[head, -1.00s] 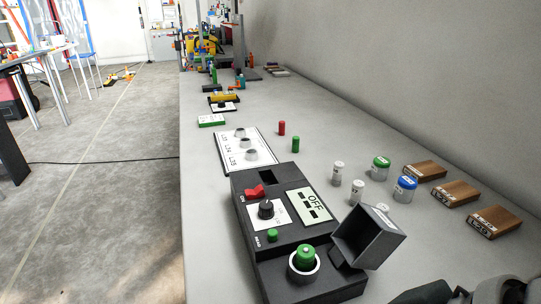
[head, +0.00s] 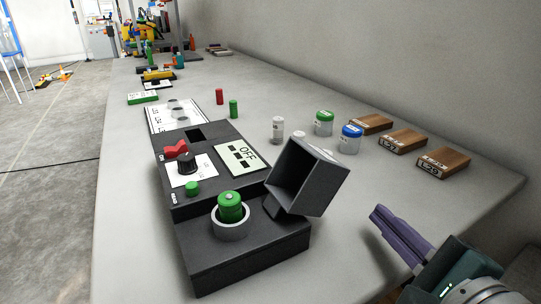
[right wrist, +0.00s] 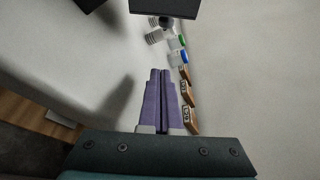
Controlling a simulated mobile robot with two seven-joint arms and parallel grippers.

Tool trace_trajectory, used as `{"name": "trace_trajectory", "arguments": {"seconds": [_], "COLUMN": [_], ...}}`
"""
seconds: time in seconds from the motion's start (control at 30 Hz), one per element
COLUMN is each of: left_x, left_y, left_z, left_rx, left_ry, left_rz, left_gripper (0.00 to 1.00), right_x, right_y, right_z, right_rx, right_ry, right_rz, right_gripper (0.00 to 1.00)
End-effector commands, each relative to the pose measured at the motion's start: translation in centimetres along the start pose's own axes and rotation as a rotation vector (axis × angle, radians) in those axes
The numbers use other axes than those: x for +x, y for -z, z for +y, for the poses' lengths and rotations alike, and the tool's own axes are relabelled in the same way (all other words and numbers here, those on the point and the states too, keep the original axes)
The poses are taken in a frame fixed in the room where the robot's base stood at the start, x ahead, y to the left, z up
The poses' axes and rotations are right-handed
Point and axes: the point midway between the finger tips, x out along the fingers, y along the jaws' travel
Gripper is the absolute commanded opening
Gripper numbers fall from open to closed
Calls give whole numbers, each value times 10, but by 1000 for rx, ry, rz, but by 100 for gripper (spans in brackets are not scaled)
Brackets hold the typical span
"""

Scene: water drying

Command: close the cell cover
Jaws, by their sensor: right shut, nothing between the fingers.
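The cell cover (head: 308,178) is a dark box-shaped lid, tilted open to the right of the black device (head: 250,262). A green cylinder (head: 230,207) stands upright in a light ring (head: 231,235) on the device, uncovered. In the right wrist view the shut fingers (right wrist: 163,74) point toward a dark edge (right wrist: 165,8) at the top, probably the cover. My left gripper is not in view.
White vials and jars with green (head: 324,123) and blue (head: 350,139) lids stand behind the cover. Several wooden blocks (head: 443,163) lie along the wall side. A white panel with round holders (head: 176,118) lies beyond the device.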

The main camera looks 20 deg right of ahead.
Motion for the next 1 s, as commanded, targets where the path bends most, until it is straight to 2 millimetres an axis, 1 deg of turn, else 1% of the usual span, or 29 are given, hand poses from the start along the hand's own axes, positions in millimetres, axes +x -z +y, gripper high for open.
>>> {"name": "trace_trajectory", "arguments": {"seconds": [0.03,0.1,0.3,0.33,0.4,0.6,1.0], "left_x": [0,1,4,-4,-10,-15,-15], "left_y": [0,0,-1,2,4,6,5], "left_z": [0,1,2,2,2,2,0], "left_rx": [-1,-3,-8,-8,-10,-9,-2], "left_ry": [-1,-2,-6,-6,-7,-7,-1], "left_rz": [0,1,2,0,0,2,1], "left_gripper": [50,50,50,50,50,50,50], "right_x": [12,28,69,63,58,52,51], "right_y": [-1,-1,-1,-10,-21,-37,-39], "right_z": [-1,0,0,-3,-3,-1,0], "right_rx": [1,0,0,3,3,-1,-4], "right_ry": [5,3,2,-2,-2,-2,-1], "right_rz": [-1,-2,-3,-2,-1,-2,-3], "right_gripper": [0,0,0,0,0,0,0]}}
